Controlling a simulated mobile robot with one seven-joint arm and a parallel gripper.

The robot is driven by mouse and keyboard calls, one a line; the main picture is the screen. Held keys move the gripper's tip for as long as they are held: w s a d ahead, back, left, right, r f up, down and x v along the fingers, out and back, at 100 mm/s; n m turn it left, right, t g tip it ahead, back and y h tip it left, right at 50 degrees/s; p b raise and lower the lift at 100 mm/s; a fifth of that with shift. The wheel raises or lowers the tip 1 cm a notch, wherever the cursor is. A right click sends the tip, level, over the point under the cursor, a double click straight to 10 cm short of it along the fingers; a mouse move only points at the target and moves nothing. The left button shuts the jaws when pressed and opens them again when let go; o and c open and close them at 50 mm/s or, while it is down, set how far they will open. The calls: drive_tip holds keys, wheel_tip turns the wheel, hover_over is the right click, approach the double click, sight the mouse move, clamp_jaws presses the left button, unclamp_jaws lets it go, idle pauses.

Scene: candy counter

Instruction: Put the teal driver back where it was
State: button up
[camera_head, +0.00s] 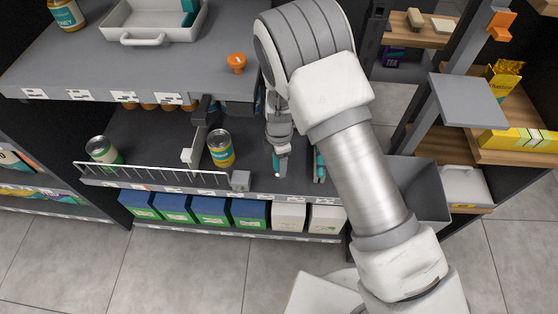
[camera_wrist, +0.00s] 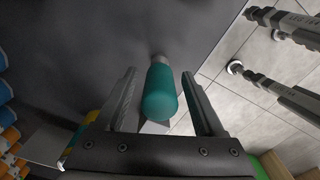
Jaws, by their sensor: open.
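The teal driver (camera_wrist: 159,95) shows in the wrist view between my gripper's two spread fingers, over the dark shelf surface. My gripper (camera_wrist: 159,76) is open, with a finger on each side of the driver; I cannot tell whether either touches it. In the head view my gripper (camera_head: 279,150) points down over the middle shelf, and a teal piece (camera_head: 280,161) with a pale end shows at its fingers. Another slim teal item (camera_head: 320,166) is just to its right, partly hidden by my arm. Whether the driver rests on the shelf is unclear.
Cans (camera_head: 221,148) (camera_head: 103,150) stand to the left on the middle shelf (camera_head: 150,135), behind a wire rail (camera_head: 155,176). An orange knob-like object (camera_head: 237,63) and a white tray (camera_head: 155,36) sit on the upper shelf. A grey bin (camera_head: 425,185) is at right.

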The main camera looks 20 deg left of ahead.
drive_tip(key=shift+r, duration=0.1)
wheel_tip(320, 180, up, 8)
drive_tip(key=shift+f+p, duration=0.25)
drive_tip(key=shift+p, duration=0.7)
